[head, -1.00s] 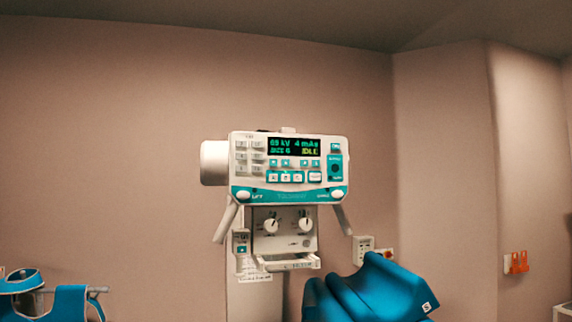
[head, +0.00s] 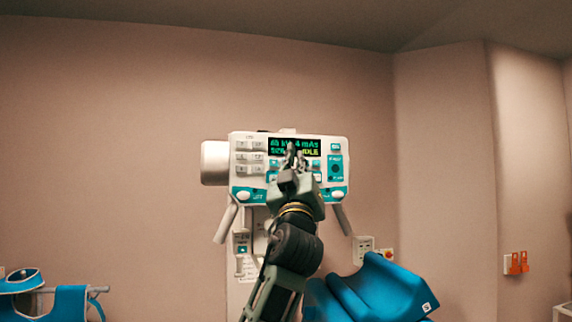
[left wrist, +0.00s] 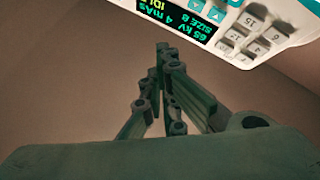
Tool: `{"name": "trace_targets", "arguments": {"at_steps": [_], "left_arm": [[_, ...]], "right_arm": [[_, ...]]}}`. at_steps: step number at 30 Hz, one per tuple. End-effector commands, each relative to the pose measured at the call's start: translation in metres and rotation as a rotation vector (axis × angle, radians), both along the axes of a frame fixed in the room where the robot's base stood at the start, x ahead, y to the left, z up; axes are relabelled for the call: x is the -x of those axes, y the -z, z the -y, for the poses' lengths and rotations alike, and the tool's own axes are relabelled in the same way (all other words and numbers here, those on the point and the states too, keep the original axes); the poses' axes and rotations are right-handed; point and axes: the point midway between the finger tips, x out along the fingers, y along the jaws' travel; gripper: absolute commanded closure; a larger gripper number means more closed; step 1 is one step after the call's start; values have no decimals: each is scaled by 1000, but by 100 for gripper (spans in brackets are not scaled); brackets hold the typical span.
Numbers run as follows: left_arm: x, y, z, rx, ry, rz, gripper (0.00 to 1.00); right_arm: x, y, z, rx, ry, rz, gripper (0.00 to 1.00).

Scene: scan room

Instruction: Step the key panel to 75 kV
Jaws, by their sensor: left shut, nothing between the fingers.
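The key panel (head: 259,146) is a white and teal box on the wall unit, with a dark display (head: 279,143) and rows of small keys. In the left wrist view the display (left wrist: 176,20) is turned upside down and shows a kV value in the sixties with 4 mAs; its last digit is hard to read. My left gripper (head: 291,150) is shut and empty, in front of the panel's middle. It hides part of the display and most of the middle keys. In the left wrist view its fingertips (left wrist: 165,52) are below the display, apparently apart from the panel.
A white cylinder (head: 214,162) sticks out at the panel's left. Two pale handles (head: 226,222) hang below it. A blue padded piece (head: 372,288) is at lower right, and blue gear hangs on a rail (head: 70,303) at lower left.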

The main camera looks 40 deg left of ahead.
Motion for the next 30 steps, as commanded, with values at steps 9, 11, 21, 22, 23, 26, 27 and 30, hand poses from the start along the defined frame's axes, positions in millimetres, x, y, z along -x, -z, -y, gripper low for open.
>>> {"name": "trace_targets", "arguments": {"at_steps": [9,11,21,22,23,26,27,30], "left_arm": [[8,-18,-3,-4,-1,35,100],[8,-18,-3,-4,-1,35,100],[-3,-19,-16,-4,-5,31,100],[-6,-20,-19,-4,-5,31,100],[-8,-20,-22,-6,-5,31,100],[-18,-20,-34,-5,-6,30,100],[-22,-20,-39,-4,-6,31,100],[-31,-20,-49,-4,-6,31,100]], "right_arm": [[0,0,-1,-1,-1,0,100],[0,0,-1,-1,-1,0,100],[0,-8,-3,-3,0,0,100],[0,-9,-3,-3,0,0,100],[0,-11,-3,-3,0,0,100],[0,-16,-3,-3,1,0,100],[0,-18,-3,-3,1,0,100],[0,-22,-3,-3,1,0,100]]}}
